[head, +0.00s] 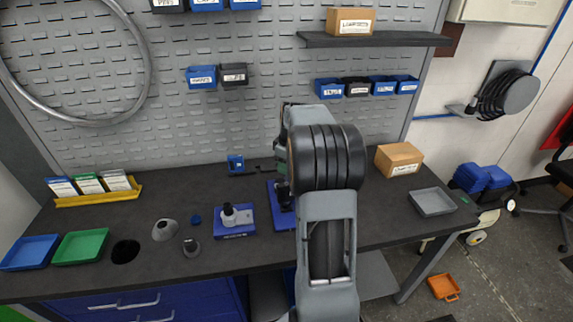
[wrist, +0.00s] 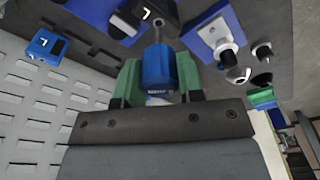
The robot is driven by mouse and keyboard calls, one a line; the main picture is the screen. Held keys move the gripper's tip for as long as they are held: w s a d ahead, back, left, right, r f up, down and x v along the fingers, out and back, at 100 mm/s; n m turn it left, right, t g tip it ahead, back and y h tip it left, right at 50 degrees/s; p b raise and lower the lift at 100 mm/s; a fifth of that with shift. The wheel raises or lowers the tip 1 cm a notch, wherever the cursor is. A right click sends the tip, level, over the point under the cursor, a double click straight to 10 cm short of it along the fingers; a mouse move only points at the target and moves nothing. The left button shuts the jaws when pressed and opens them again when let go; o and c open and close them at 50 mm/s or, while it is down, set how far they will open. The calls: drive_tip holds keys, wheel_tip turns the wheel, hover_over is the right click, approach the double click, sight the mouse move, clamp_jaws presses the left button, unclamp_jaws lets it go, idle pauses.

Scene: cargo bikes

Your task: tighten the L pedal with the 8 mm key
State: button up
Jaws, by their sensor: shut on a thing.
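In the wrist view my gripper (wrist: 158,82) has its green fingers shut on a blue cylindrical handle with a small label, the key (wrist: 158,68). The key's thin grey shaft points away from me to a dark part with a white L-shaped mark, apparently the L pedal (wrist: 138,12). The shaft tip meets or overlaps this part; I cannot tell whether it is seated. In the head view a blue fixture (head: 274,205) stands partly behind my arm, which hides most of the gripper, key and pedal.
A second blue fixture (head: 235,234) with a grey upright part stands to the left. A small blue labelled block (head: 236,162) is at the back. A cardboard box (head: 399,158) and grey tray (head: 432,202) are at the right. Green (head: 80,246) and blue trays are at the left.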

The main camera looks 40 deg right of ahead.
drive_tip(key=shift+f+b, duration=0.3)
drive_tip(key=shift+f, duration=0.2)
idle(0.4)
drive_tip(key=o, duration=0.4)
clamp_jaws()
drive_tip(key=n, duration=0.4)
drive_tip(key=shift+f+n+g, duration=0.15)
drive_tip(key=shift+n+g, duration=0.15)
drive_tip(key=shift+n, duration=1)
